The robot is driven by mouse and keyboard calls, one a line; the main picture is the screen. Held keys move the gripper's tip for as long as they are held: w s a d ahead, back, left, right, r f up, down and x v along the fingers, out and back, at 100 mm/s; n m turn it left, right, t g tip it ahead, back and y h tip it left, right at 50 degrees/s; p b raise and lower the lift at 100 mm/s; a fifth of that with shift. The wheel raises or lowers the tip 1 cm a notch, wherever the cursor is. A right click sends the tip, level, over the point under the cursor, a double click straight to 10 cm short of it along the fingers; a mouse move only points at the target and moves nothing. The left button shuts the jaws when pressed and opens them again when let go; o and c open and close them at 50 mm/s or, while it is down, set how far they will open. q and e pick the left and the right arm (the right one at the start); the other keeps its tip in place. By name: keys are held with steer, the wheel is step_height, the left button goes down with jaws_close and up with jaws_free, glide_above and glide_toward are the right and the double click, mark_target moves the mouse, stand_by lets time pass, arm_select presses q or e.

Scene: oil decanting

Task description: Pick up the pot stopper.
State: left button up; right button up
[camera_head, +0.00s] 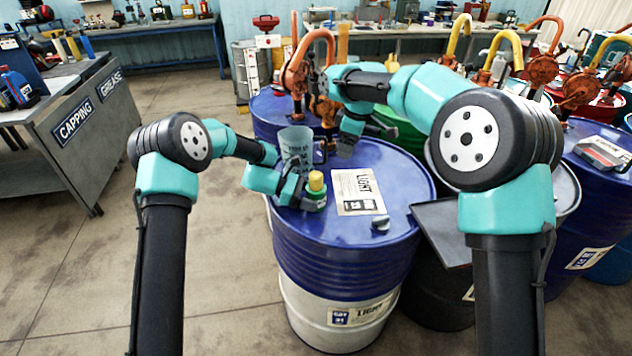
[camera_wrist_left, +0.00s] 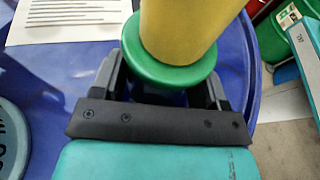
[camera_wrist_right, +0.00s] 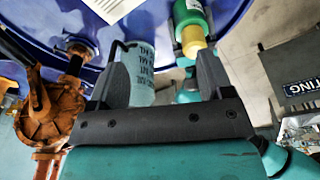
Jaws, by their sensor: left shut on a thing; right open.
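A small green pot (camera_head: 314,200) with a yellow stopper (camera_head: 316,181) in its top stands at the near left edge of the blue drum lid (camera_head: 345,235). In the left wrist view the yellow stopper (camera_wrist_left: 180,25) rises from the green rim (camera_wrist_left: 170,72). My left gripper (camera_head: 296,192) is shut on the green pot below the stopper. My right gripper (camera_head: 347,150) is open and empty, above the drum's far side.
A translucent measuring jug (camera_head: 296,146) with a dark handle stands behind the pot; it shows between the fingers in the right wrist view (camera_wrist_right: 142,75). A paper label (camera_head: 358,190) and a small grey cap (camera_head: 381,222) lie on the lid. Orange pumps (camera_head: 300,70) stand behind.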

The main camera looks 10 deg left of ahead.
steer(key=n, duration=0.2)
glide_toward(316, 174)
steer(key=r, duration=0.1)
steer(key=shift+w+r+g, duration=0.1)
steer(key=shift+w+g, duration=0.2)
steer(key=shift+w, duration=0.05)
steer(key=f, duration=0.6)
steer(key=shift+a+f, duration=0.35)
steer(key=shift+f, duration=0.1)
steer(key=shift+a+f, duration=0.2)
steer(key=shift+f, duration=1.05)
steer(key=shift+a+f, duration=0.25)
steer(key=shift+f, duration=1.05)
